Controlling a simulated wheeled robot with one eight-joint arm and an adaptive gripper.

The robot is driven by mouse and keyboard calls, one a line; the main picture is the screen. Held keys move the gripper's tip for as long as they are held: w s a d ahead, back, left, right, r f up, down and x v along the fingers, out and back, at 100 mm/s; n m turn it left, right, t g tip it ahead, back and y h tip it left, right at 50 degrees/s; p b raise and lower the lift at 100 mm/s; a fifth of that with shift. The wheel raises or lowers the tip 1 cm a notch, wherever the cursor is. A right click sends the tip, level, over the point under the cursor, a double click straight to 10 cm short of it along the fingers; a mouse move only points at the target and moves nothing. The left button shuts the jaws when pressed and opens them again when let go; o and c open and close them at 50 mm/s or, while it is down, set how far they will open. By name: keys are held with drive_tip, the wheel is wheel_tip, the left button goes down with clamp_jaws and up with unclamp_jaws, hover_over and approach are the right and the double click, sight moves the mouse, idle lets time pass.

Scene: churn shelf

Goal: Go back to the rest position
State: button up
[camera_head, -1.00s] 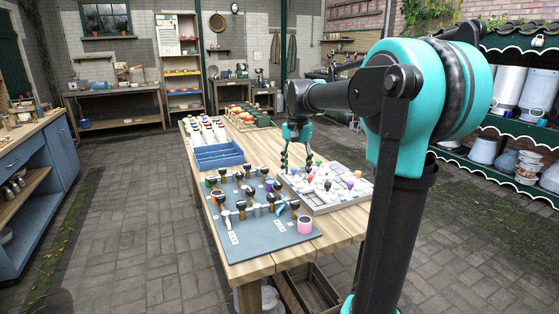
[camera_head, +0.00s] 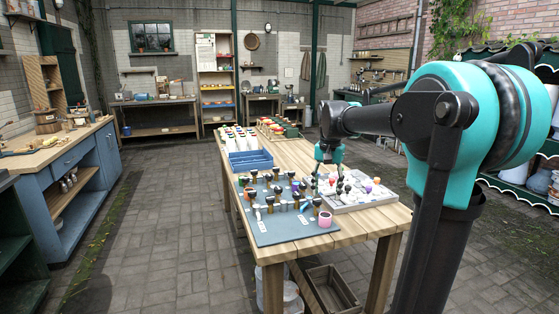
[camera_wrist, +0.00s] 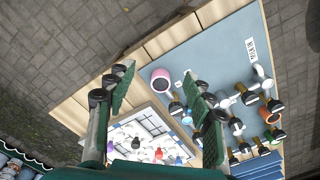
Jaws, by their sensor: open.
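My gripper (camera_head: 329,172) hangs above the wooden table, over the left part of a pale tray (camera_head: 375,201) of small coloured pieces. In the wrist view my gripper (camera_wrist: 155,100) has its two green fingers spread apart, with nothing held between them. The tray lies below the fingers there, partly hidden by them.
The wooden table (camera_head: 335,240) also carries a grey mat (camera_head: 285,232) with several dark-topped stamps, a pink cup (camera_head: 325,219) and a blue crate (camera_head: 250,161). A wooden box (camera_head: 333,288) sits beneath. A blue cabinet (camera_head: 85,190) stands left. Paved floor is clear between.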

drive_tip(key=s+d+f+n+t, duration=0.2)
drive_tip(key=s+f, duration=0.8)
drive_tip(key=f, duration=0.1)
drive_tip(key=s+d+f+n+t, duration=0.2)
drive_tip(key=s+f+n, duration=0.1)
drive_tip(key=s+f, duration=0.8)
drive_tip(key=shift+s+f, duration=0.2)
drive_tip(key=shift+f, duration=0.15)
